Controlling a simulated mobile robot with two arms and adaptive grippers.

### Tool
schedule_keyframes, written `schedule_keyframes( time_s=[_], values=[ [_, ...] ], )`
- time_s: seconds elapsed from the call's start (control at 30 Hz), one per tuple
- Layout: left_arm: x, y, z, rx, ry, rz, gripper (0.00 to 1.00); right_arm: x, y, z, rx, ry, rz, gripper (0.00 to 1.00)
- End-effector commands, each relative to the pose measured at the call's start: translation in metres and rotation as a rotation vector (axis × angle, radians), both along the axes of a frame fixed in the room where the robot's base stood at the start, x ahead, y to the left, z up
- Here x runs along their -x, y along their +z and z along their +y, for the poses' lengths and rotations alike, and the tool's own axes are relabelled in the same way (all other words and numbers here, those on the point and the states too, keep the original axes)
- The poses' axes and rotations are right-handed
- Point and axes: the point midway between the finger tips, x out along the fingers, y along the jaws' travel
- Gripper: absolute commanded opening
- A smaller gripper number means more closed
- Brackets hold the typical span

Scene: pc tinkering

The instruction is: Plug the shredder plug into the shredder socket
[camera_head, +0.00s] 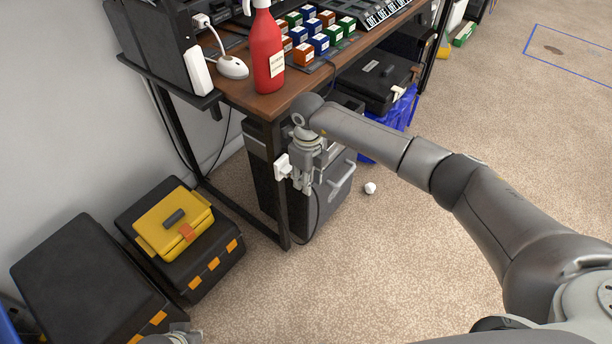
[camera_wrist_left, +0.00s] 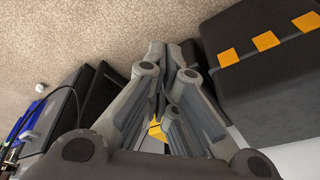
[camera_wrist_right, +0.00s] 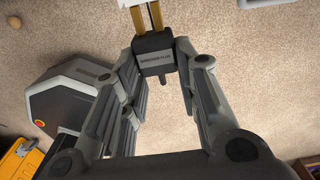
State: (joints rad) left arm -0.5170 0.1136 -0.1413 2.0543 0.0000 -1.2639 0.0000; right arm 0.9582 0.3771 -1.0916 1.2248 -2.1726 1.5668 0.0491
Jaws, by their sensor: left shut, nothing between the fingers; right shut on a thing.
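My right gripper (camera_head: 303,188) is shut on the black shredder plug (camera_wrist_right: 154,62), whose label reads "SHREDDER PLUG". In the head view the gripper points down beside the table leg, and I cannot make out the plug clearly. A white socket box (camera_head: 283,165) sits at the table leg, just left of the gripper; I cannot read any label on it. My left gripper (camera_wrist_left: 167,55) is shut and empty; only a bit of its arm shows at the head view's bottom edge.
A dark cabinet (camera_head: 264,190) stands under the wooden table (camera_head: 270,103), with a cable hanging near its front. A red spray bottle (camera_head: 268,58) stands at the table corner. Black cases and a yellow toolbox (camera_head: 174,222) lie left. The carpet (camera_head: 330,285) in front is clear.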

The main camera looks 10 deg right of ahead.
Motion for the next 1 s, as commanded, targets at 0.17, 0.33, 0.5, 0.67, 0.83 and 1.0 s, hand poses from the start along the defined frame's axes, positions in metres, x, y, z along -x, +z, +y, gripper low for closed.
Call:
schedule_keyframes(
  time_s=[0.17, 0.33, 0.5, 0.67, 0.83, 1.0],
  values=[
    [0.003, -0.005, 0.000, -0.001, 0.001, 0.011, 0.00, 0.001, 0.000, 0.000, 0.001, 0.000, 0.001, 0.01],
    [0.002, -0.004, -0.001, 0.001, 0.003, 0.008, 0.00, 0.001, 0.000, 0.000, 0.001, 0.000, 0.001, 0.33],
    [0.001, -0.003, -0.001, 0.002, 0.003, 0.005, 0.00, 0.001, 0.000, 0.000, 0.000, 0.000, 0.001, 0.54],
    [0.000, -0.003, 0.000, 0.001, 0.005, 0.005, 0.00, 0.001, 0.000, 0.000, 0.000, 0.000, 0.001, 0.54],
    [0.000, -0.001, 0.000, 0.001, 0.005, 0.003, 0.00, 0.001, 0.001, 0.000, 0.001, 0.000, 0.001, 0.54],
    [0.000, -0.018, 0.002, -0.002, 0.004, 0.012, 0.00, 0.001, 0.008, 0.000, 0.001, 0.000, 0.001, 0.54]
  ],
)
